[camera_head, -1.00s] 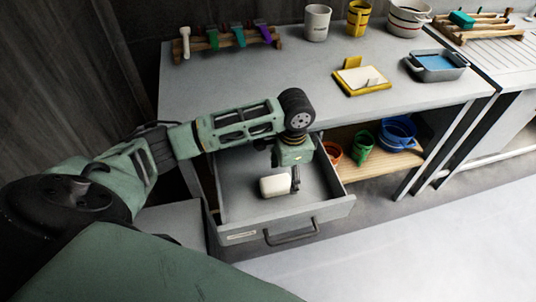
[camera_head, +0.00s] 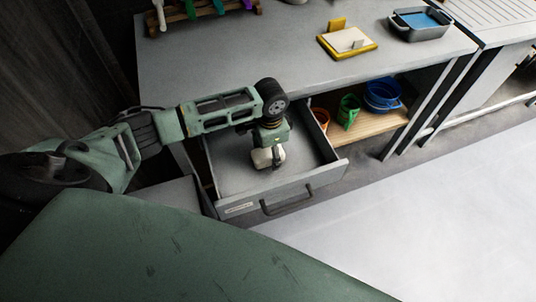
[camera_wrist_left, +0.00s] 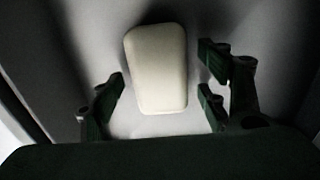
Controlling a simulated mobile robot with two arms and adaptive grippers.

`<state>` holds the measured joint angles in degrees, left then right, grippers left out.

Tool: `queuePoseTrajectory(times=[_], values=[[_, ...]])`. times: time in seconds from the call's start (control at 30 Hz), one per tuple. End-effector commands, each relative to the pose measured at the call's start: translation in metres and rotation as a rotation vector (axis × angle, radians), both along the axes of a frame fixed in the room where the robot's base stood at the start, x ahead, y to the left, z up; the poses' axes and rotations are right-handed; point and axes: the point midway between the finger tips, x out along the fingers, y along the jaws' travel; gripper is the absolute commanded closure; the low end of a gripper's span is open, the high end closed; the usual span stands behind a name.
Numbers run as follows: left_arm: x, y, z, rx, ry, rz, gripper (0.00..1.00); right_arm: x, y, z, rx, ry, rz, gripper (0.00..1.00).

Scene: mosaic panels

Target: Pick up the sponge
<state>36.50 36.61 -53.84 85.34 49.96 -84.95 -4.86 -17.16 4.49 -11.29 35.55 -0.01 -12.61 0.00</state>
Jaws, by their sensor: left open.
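The sponge (camera_wrist_left: 157,68) is a pale cream block with rounded corners, lying in the open drawer (camera_head: 225,180). In the head view the sponge (camera_head: 262,157) is partly hidden behind my left gripper (camera_head: 271,158), which points down into the drawer over it. In the left wrist view my left gripper (camera_wrist_left: 160,103) is open. One finger is to the left of the sponge and the others are to its right, with a visible gap on each side. My right gripper is not in view.
The worktop (camera_head: 230,65) lies above the drawer, with a yellow-framed tray (camera_head: 347,43) and a grey basin (camera_head: 420,24) on it. A shelf (camera_head: 365,123) beside the drawer holds orange, green and blue containers. The drawer walls stand close around my gripper.

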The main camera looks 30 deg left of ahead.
Motion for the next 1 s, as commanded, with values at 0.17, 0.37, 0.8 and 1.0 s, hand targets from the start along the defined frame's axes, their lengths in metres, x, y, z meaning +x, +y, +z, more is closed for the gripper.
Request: queuePoseTrajectory(times=[0.17, 0.37, 0.8, 1.0], values=[[0.000, 0.000, 0.000, 0.000, 0.000, 0.000, 0.36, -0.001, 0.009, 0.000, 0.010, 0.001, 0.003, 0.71], [0.000, 0.000, 0.000, 0.000, 0.000, 0.000, 0.54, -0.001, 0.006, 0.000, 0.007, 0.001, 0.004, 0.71], [0.000, 0.000, 0.002, -0.001, -0.001, 0.000, 0.70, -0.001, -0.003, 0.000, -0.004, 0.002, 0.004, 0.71], [0.001, 0.000, 0.016, -0.001, -0.002, -0.001, 0.70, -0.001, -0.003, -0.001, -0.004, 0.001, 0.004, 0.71]])
